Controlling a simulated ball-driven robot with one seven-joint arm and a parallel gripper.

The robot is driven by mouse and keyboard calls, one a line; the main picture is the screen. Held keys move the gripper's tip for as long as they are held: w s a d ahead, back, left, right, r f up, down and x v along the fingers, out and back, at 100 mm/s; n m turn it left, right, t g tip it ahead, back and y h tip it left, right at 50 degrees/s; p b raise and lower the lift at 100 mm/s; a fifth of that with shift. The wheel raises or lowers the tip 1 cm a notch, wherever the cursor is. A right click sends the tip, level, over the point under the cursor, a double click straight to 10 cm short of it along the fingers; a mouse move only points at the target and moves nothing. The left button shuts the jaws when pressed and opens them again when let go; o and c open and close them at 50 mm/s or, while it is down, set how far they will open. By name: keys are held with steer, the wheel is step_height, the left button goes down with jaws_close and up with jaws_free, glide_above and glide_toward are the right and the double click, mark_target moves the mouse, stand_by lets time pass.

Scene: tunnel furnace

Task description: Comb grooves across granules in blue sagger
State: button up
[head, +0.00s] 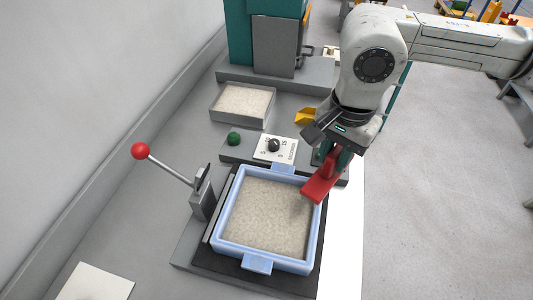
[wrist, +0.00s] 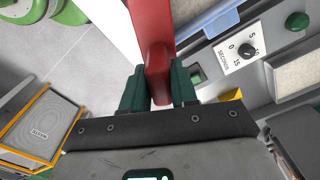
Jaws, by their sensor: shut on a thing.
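The blue sagger (head: 225,235) sits on a dark plate in the head view, filled with beige granules (head: 265,215) whose surface looks mostly level. A small darker patch shows in the granules near the red tool. My gripper (head: 335,157) is shut on a red tool (head: 319,188), held over the sagger's upper right corner. Whether the tool touches the granules cannot be told. In the wrist view my gripper (wrist: 159,88) has the red tool (wrist: 152,45) between its green fingers. The tool's comb edge is hidden. Part of the blue sagger (wrist: 220,22) shows at the top.
A lever with a red ball (head: 140,151) stands left of the sagger. Behind it are a dial panel (head: 276,147), a green button (head: 234,138) and a grey tray of granules (head: 213,108). A white sheet (head: 95,283) lies at the lower left.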

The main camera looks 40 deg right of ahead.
steer(key=w+a+n+p, duration=0.2)
steer(key=w+a+n, duration=0.3)
steer(key=a, duration=0.8)
steer(key=shift+a+f+p, duration=0.25)
steer(key=shift+f+p, duration=0.15)
steer(key=shift+f, duration=0.05)
steer(key=shift+w+f+b, duration=0.1)
steer(key=shift+f+b, duration=0.05)
steer(key=shift+b, duration=0.6)
steer(key=shift+f+b, duration=2.15)
steer(key=shift+b, duration=0.8)
steer(key=shift+f+b, duration=0.1)
steer(key=shift+b, duration=0.6)
steer(key=shift+r+t+y+b, duration=0.3)
steer(key=shift+t+y+b, duration=0.6)
steer(key=shift+b, duration=1.3)
steer(key=shift+f, duration=0.1)
steer(key=shift+s+d+f+b, duration=0.15)
steer(key=shift+s+d+b, duration=0.2)
steer(key=shift+s+b, duration=0.35)
